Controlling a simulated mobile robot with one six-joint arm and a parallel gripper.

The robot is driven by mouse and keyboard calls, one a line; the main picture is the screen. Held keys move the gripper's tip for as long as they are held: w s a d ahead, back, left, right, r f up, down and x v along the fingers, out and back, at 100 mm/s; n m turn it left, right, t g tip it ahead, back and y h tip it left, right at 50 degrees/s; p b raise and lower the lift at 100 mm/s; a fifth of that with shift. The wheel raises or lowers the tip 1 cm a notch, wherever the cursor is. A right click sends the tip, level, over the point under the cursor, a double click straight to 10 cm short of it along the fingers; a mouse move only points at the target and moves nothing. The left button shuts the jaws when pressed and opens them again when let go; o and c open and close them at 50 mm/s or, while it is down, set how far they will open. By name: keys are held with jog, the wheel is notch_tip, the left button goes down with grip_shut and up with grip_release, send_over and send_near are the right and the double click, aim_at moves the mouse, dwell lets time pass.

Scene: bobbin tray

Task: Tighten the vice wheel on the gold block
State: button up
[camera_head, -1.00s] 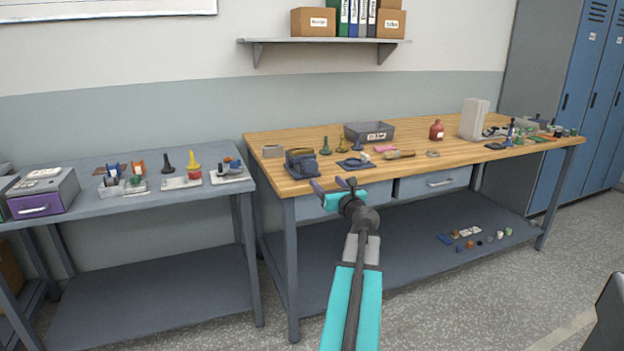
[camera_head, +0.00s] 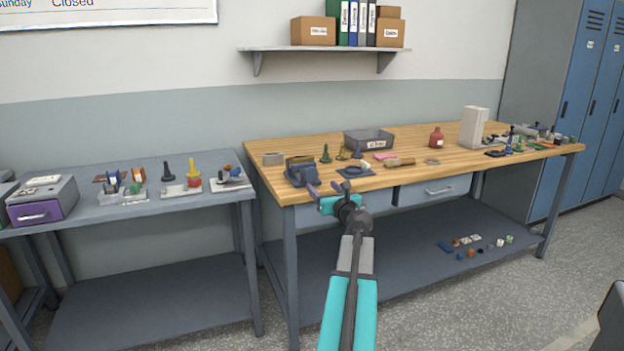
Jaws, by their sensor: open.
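A dark blue-grey vice (camera_head: 300,170) stands at the front left edge of the wooden workbench (camera_head: 225,138). Its top looks brownish, but I cannot tell the gold block from the jaws at this size. I cannot make out the vice wheel clearly. My gripper (camera_head: 323,187) is open, with two purple fingers, just in front of and below the vice in the picture. It appears apart from the vice and holds nothing that I can see.
A grey bin (camera_head: 368,140), small pawn-like pieces and a wooden-handled tool (camera_head: 400,162) lie right of the vice. A grey side table (camera_head: 110,215) with trays is at left. Drawers hang below the bench edge.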

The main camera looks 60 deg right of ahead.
aim_at(311, 176)
jog(key=shift+x, duration=5.2)
jog(key=c, duration=1)
jog(key=shift+a, duration=0.1)
jog(key=shift+c, duration=0.3)
